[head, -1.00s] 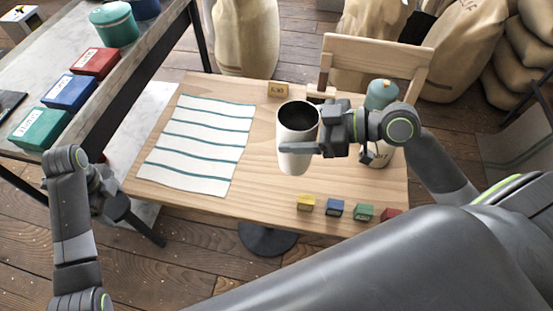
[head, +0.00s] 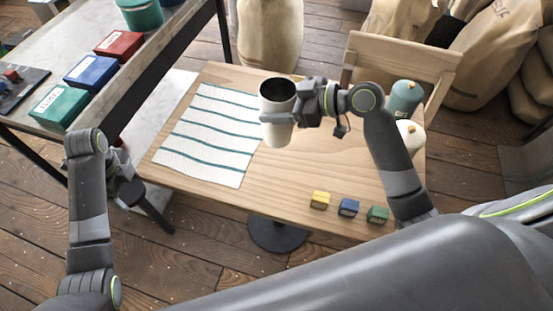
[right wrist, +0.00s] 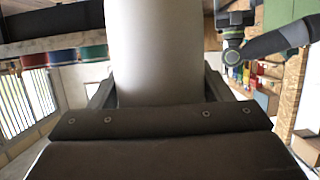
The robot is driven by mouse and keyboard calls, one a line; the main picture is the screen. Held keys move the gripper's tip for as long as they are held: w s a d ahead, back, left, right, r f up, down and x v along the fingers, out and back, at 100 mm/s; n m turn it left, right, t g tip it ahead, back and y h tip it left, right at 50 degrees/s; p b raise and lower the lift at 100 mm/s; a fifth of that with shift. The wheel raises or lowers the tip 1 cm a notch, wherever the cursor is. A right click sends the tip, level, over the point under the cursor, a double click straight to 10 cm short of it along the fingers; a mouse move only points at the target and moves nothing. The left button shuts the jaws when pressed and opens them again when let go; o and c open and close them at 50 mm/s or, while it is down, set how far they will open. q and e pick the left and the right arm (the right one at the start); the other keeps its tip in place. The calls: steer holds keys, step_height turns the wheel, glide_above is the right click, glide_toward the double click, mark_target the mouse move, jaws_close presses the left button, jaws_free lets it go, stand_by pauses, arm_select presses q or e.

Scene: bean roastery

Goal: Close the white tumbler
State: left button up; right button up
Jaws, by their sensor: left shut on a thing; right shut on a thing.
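The white tumbler (head: 277,128) is upright, with its dark open mouth facing up and no lid on it. My right gripper (head: 296,107) is shut on its side and holds it over the table, beside the striped cloth. In the right wrist view the tumbler's white wall (right wrist: 155,50) fills the space between the fingers. My left gripper (head: 128,186) is low at the left, beyond the table's left edge and far from the tumbler. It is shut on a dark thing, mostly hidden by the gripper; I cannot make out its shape.
The striped cloth (head: 212,135) covers the left of the wooden table (head: 290,172). Yellow (head: 320,200), blue (head: 348,207) and green (head: 377,214) blocks line the front edge. A teal canister (head: 403,99) and a white one (head: 411,136) stand at the right. A chair (head: 400,62) is behind.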

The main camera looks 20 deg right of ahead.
steer(key=shift+a, duration=0.1)
arm_select(q)
steer(key=shift+r, duration=0.25)
arm_select(e)
steer(key=shift+f, duration=3.1)
arm_select(q)
steer(key=shift+r+p, duration=0.15)
steer(key=shift+p, duration=0.25)
arm_select(e)
step_height(320, 180, down, 3)
steer(key=shift+f, duration=0.35)
